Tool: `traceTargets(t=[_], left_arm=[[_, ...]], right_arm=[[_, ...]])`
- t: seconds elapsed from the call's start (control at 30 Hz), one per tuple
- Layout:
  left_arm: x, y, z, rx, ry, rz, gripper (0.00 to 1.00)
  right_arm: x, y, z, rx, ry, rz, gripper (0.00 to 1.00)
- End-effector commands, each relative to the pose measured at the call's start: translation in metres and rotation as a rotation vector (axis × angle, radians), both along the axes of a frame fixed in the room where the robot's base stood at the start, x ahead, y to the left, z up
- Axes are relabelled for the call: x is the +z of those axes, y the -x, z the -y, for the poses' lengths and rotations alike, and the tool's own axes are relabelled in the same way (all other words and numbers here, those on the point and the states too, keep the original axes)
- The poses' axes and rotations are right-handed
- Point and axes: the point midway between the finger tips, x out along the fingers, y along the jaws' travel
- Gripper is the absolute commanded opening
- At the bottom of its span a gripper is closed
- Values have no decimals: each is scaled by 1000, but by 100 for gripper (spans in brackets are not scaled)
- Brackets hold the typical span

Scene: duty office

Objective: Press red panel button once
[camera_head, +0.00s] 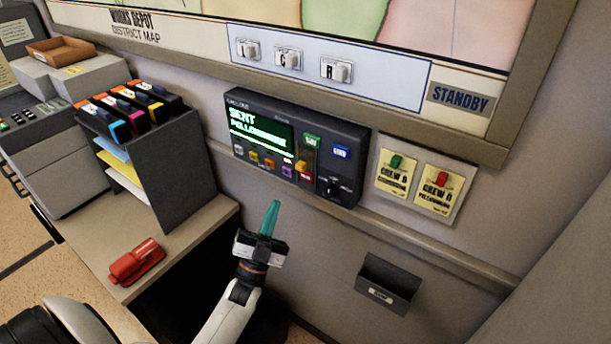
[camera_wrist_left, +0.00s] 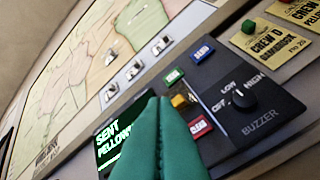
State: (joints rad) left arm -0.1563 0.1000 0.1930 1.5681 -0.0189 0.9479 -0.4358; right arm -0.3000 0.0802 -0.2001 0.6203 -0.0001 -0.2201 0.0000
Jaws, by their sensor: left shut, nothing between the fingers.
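A dark control panel (camera_head: 262,112) is mounted on the wall below the map. Its lit screen reads "SENT" and a second line in green. The small red button (camera_head: 306,177) sits at the panel's lower edge, below a yellow button and left of the buzzer knob. The red button (camera_wrist_left: 201,126) also shows in the left wrist view, just right of my fingers. My left gripper (camera_head: 270,207) has teal fingers, shut and empty, pointing up below the panel. In the left wrist view its fingertips (camera_wrist_left: 164,101) overlap the screen and part of the button row. My right gripper is out of view.
A card holder (camera_head: 462,187) with green and red knobs is right of the panel. A small dark wall bin (camera_head: 385,284) hangs lower right. A desk at left carries a grey file rack (camera_head: 175,165) and a red object (camera_head: 136,262). A wall rail runs under the panel.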

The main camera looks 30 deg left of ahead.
Motion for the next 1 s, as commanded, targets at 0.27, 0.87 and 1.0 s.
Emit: traceTargets(t=[0.27,0.87,1.0], left_arm=[[-2,-6,0,-1,1,-1,0],[-4,-79,6,0,1,-2,0],[-2,-86,7,0,1,-2,0]], right_arm=[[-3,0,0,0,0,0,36],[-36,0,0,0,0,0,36],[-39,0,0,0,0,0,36]])
